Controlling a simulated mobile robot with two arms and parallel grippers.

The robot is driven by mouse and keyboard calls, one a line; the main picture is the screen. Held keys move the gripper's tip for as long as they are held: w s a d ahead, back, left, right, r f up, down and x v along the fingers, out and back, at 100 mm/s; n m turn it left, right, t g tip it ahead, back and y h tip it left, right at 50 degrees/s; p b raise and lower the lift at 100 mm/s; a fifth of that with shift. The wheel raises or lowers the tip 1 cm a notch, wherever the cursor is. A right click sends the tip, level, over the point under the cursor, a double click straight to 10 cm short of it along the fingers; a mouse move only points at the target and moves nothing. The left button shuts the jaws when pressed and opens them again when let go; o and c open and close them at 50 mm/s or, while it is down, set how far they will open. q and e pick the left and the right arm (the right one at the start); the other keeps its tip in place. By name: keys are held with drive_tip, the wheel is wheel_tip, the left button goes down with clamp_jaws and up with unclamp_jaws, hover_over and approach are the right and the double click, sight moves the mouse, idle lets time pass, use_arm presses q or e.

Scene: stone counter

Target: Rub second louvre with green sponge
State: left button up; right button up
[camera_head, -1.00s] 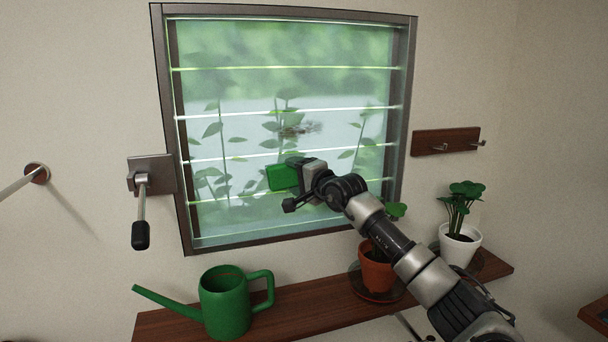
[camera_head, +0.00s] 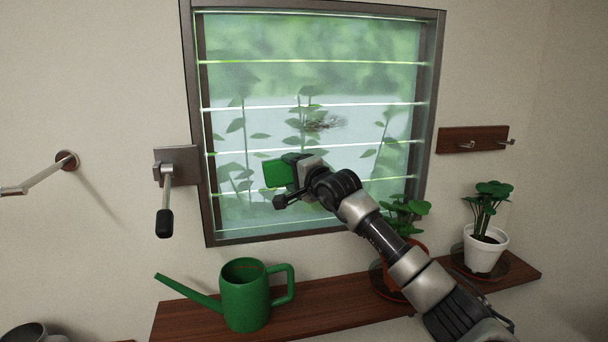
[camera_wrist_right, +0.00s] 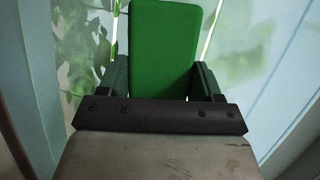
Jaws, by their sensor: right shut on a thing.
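The green sponge (camera_head: 277,173) is held in my right gripper (camera_head: 293,180), upright in front of the lower half of the louvre window. The right wrist view shows the sponge (camera_wrist_right: 165,45) between the two fingers (camera_wrist_right: 163,85), its broad face showing. In the head view the sponge overlaps the louvre (camera_head: 232,168) just below the middle bright slat edge. I cannot tell whether it touches the glass. The louvres are translucent, stacked between bright edge lines. A dark smudge (camera_head: 320,125) shows on the louvre above the sponge's one. My left gripper is not in view.
A crank lever (camera_head: 166,200) is left of the window frame (camera_head: 196,130). Below, a wooden shelf (camera_head: 185,318) holds a green watering can (camera_head: 245,300), a white-potted plant (camera_head: 484,255) and a terracotta-potted plant (camera_head: 405,215) partly behind my arm. A hook rail (camera_head: 455,140) is at right.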

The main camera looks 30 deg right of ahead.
drive_tip(key=shift+a, duration=0.4)
drive_tip(key=shift+s+a+f+b, duration=0.15)
drive_tip(key=shift+s+f+b, duration=0.15)
drive_tip(key=shift+b, duration=0.3)
drive_tip(key=shift+s+a, duration=0.1)
drive_tip(key=shift+s, duration=0.2)
drive_tip(key=s+b, duration=0.1)
drive_tip(key=s, duration=0.1)
drive_tip(key=s+b, duration=0.1)
drive_tip(key=shift+s+a+b, duration=0.25)
drive_tip(key=shift+s+b, duration=0.05)
drive_tip(key=shift+s+r, duration=0.15)
drive_tip(key=shift+s, duration=0.2)
